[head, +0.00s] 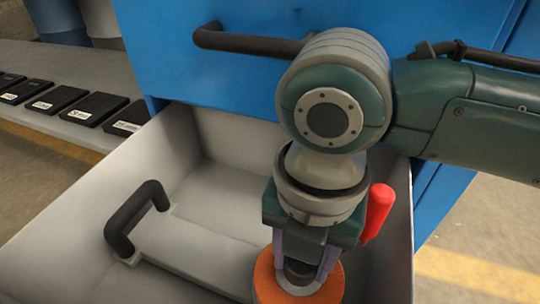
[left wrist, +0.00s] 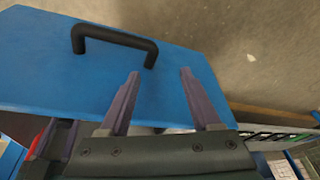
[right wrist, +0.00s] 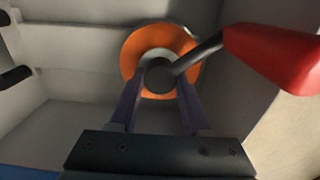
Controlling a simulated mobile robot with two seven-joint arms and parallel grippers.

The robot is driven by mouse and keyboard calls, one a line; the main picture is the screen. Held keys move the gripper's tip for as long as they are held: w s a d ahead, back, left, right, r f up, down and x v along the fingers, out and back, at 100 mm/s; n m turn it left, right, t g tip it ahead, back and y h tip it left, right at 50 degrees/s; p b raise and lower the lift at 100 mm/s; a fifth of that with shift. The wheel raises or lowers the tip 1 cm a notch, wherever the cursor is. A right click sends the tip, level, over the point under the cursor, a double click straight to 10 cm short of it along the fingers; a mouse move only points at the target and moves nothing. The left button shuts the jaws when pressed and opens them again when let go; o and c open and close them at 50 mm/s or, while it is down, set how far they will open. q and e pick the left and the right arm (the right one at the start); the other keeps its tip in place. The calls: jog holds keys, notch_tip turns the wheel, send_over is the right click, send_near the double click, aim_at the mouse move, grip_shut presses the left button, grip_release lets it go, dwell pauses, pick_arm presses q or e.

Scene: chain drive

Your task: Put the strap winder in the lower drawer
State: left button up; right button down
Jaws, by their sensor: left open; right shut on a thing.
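The strap winder is an orange disc (head: 265,285) with a dark hub and a lever with a red handle (head: 377,212). My right gripper (head: 302,278) points down into the open drawer (head: 60,215) and is shut on the winder's dark hub. The right wrist view shows the orange disc (right wrist: 135,50) beyond the fingertips and the red handle at right. I cannot tell whether the disc touches the drawer floor. My left gripper (left wrist: 160,75) is open and empty, beside the blue drawer front (left wrist: 50,70) with its black handle (left wrist: 115,38); it is outside the head view.
A flat grey piece with a black handle (head: 130,215) lies in the drawer, left of the winder. The blue cabinet front (head: 200,75) above has a black bar handle (head: 240,40), close to my right arm. A grey shelf (head: 80,60) at left holds several black labelled boxes.

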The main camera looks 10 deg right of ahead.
pick_arm(q)
notch_tip(320, 180, down, 3)
jog(key=shift+d+r+b, duration=0.1)
jog(key=shift+r+b, duration=0.1)
jog(key=shift+b, duration=0.8)
pick_arm(e)
notch_tip(320, 180, down, 3)
jog(key=shift+f, duration=0.2)
pick_arm(q)
jog(key=shift+r, duration=0.15)
pick_arm(e)
jog(key=shift+r, duration=0.1)
jog(key=shift+w, duration=0.1)
jog(key=c, duration=0.8)
grip_release()
jog(key=shift+f, duration=0.25)
pick_arm(q)
jog(key=shift+w, duration=0.1)
pick_arm(e)
jog(key=o, duration=0.4)
jog(key=shift+o, duration=0.2)
jog(key=shift+r, duration=0.1)
